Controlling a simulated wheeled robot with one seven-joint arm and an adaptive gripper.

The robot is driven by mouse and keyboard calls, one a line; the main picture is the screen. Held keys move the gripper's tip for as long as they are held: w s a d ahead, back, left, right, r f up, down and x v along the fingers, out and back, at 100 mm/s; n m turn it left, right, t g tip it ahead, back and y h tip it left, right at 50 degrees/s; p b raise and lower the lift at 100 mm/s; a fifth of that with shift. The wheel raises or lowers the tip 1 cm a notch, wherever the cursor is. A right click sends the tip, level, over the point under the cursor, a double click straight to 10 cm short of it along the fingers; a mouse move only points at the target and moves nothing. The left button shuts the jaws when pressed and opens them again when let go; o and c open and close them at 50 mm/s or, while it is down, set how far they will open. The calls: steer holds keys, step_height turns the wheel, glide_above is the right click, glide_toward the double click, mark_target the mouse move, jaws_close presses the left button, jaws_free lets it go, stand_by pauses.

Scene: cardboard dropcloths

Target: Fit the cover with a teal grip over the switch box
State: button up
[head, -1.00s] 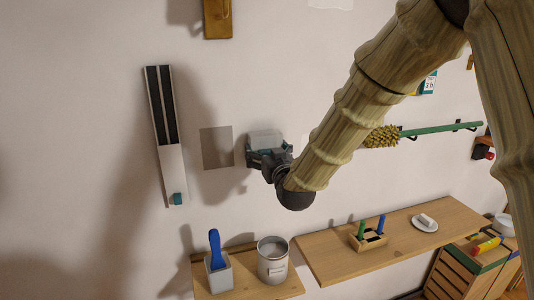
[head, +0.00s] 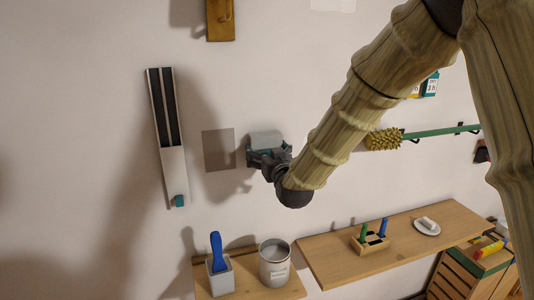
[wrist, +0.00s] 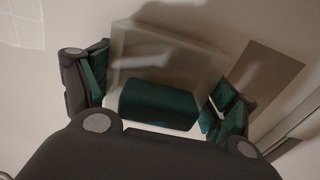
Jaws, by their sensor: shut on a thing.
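The cover (head: 265,140) is a pale box shape at the wall, just right of a grey-brown rectangle (head: 218,150). In the wrist view the cover (wrist: 170,62) fills the space between the fingers, and its teal grip (wrist: 158,108) faces me. My gripper (head: 262,156) is shut on the cover; in the wrist view, a finger stands at each side of the teal grip. The switch box cannot be made out, and I cannot tell whether it is behind the cover. Whether the cover touches the wall is also unclear.
A long pale rail with black strips and a teal end (head: 174,175) hangs at left. Below, shelves hold a paint can (head: 274,264), a blue-handled brush in a pot (head: 218,262) and a wooden pen block (head: 370,243). A spiky brush (head: 383,139) is at right.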

steer(key=o, duration=0.9)
steer(key=v, duration=1.2)
